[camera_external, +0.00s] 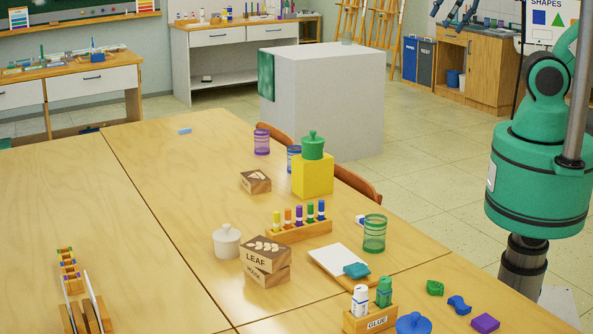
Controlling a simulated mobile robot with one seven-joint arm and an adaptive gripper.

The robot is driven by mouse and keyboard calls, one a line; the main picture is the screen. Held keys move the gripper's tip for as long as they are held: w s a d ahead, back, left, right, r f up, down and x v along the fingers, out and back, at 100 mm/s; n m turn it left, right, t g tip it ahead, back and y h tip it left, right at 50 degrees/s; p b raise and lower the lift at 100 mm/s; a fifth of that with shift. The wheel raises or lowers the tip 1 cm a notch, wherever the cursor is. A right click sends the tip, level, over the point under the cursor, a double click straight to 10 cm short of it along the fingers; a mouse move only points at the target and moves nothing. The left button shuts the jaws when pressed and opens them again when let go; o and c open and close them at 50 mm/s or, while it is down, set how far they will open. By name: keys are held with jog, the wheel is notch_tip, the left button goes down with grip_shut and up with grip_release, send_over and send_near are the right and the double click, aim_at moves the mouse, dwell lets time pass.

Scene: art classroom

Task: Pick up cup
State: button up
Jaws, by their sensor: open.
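Several ribbed, see-through cups stand upright on the wooden table (160,165). The green cup (375,233) is nearest, on the right side of the table. The purple cup (261,141) is further back. The blue cup (294,158) is partly hidden behind a yellow block (313,176) with a green lidded pot (313,146) on it. My gripper (450,20) shows at the top edge, only partly in frame. Its dark fingers are apart and empty, high up and away from all the cups.
Near the green cup are a marker rack (299,231), a white lidded pot (227,241), wooden stamp blocks (265,260), a white pad (338,262) and a glue holder (370,319). Coloured pieces (458,305) lie at the front right. The table's left half is mostly clear.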

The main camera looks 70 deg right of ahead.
jog(key=w+a+f+n+g, duration=0.1)
jog(key=w+a+f+g, duration=0.1)
jog(key=w+a+f, duration=0.5)
jog(key=n+g, duration=0.4)
send_over(376, 220)
jog(key=a, duration=0.2)
notch_tip(376, 220, down, 28)
jog(key=shift+s+a, duration=0.15)
jog(key=shift+a, duration=0.1)
jog(key=shift+f, duration=0.1)
notch_tip(376, 220, down, 8)
jog(key=b, duration=0.1)
jog(key=shift+f+b, duration=0.25)
jog(key=shift+b, duration=0.15)
jog(key=shift+f, duration=0.15)
jog(key=shift+f+b, duration=0.7)
jog(key=shift+f, duration=1.75)
